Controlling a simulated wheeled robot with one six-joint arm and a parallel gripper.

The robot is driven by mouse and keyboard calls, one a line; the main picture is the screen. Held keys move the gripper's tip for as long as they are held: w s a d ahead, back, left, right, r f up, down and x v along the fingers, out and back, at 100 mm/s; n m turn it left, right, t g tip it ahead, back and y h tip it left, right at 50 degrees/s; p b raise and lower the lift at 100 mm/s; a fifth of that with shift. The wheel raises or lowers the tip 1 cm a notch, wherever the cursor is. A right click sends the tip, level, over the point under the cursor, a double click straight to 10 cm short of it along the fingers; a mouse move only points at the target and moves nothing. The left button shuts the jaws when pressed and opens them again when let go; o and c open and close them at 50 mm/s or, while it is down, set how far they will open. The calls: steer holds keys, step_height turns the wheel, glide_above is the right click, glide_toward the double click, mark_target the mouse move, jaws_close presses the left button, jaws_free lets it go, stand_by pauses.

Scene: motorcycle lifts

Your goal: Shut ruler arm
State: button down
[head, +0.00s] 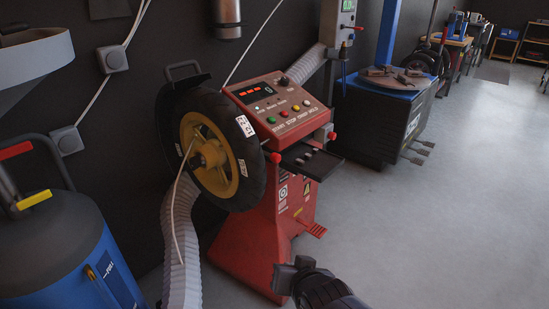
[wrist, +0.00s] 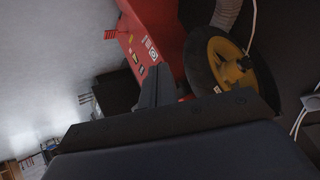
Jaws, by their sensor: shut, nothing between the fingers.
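The red wheel balancer (head: 258,225) stands against the dark wall, with a display and coloured buttons on its top panel. A tyre on a yellow rim (head: 215,160) is mounted on its left side. My gripper (head: 290,277) is low in front of the balancer's base, shut and empty, apart from the machine. In the wrist view, the balancer (wrist: 158,28) and yellow rim (wrist: 228,62) appear beyond my gripper (wrist: 155,85).
A black tray (head: 306,160) juts from the balancer's right side, and a red pedal (head: 311,228) sticks out low. A blue tank (head: 65,250) stands at the left. A tyre changer (head: 385,115) stands behind right. The grey floor at the right is clear.

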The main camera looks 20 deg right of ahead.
steer(key=w+d+r+n+t+p, duration=0.45)
steer(key=w+r+n, duration=0.35)
steer(key=w, duration=0.5)
steer(key=n+y+p, duration=0.3)
steer(key=n+y, duration=0.4)
steer(key=n, duration=0.7)
glide_toward(276, 160)
steer(key=shift+t, duration=0.35)
steer(key=x, duration=0.2)
steer(key=a+x, duration=0.1)
steer(key=x, duration=0.2)
steer(key=b+x, duration=0.1)
steer(key=x, duration=0.2)
steer(key=shift+s+a+r, duration=0.3)
